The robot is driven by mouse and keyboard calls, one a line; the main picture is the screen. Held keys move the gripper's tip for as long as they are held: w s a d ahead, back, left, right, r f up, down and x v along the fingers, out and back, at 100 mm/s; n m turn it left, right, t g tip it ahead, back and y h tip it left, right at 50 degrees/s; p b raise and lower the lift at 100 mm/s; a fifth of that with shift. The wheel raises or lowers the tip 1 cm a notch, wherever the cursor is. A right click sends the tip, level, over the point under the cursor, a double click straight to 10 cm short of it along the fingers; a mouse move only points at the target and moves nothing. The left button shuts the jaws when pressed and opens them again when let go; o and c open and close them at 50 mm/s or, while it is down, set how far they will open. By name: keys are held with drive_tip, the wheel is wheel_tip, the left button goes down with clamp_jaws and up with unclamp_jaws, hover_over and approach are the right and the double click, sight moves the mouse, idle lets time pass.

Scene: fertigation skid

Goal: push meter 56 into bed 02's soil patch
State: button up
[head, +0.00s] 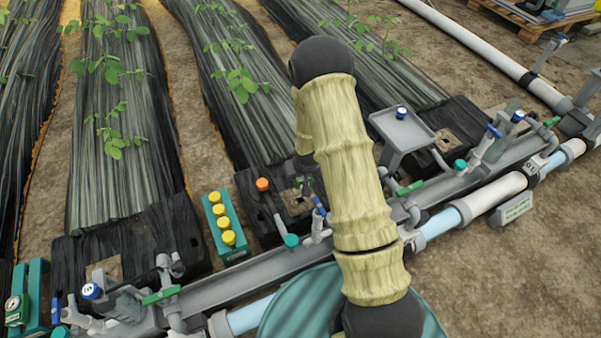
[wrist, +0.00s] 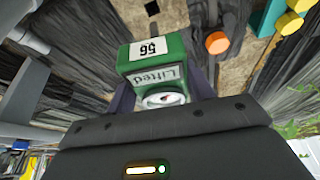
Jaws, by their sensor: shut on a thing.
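Meter 56 (wrist: 158,58) is a green box with a white "56" tag, a small display reading "Lifted" and a round dial; it appears inverted in the wrist view. My gripper (wrist: 165,88) is shut on it. In the head view a soil patch (head: 293,200) lies in the middle bed's black cover, partly behind my arm, which hides most of the gripper.
An orange knob (head: 262,184) and a teal rack of yellow-capped bottles (head: 223,228) stand left of the patch. A grey tray stand (head: 402,130) is to its right. Pipes and valves (head: 200,290) run along the bed fronts. Another round-dial meter (head: 14,303) is at far left.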

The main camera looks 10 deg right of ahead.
drive_tip(key=shift+f+b, duration=1.85)
drive_tip(key=shift+f, duration=0.45)
drive_tip(key=shift+f+b, duration=0.95)
drive_tip(key=shift+f, duration=1.1)
drive_tip(key=shift+f+b, duration=0.65)
drive_tip(key=shift+f, duration=1.2)
drive_tip(key=o, duration=1.1)
drive_tip(key=shift+r, duration=0.1)
drive_tip(key=shift+r+p, duration=3.6)
drive_tip(key=shift+r, duration=0.3)
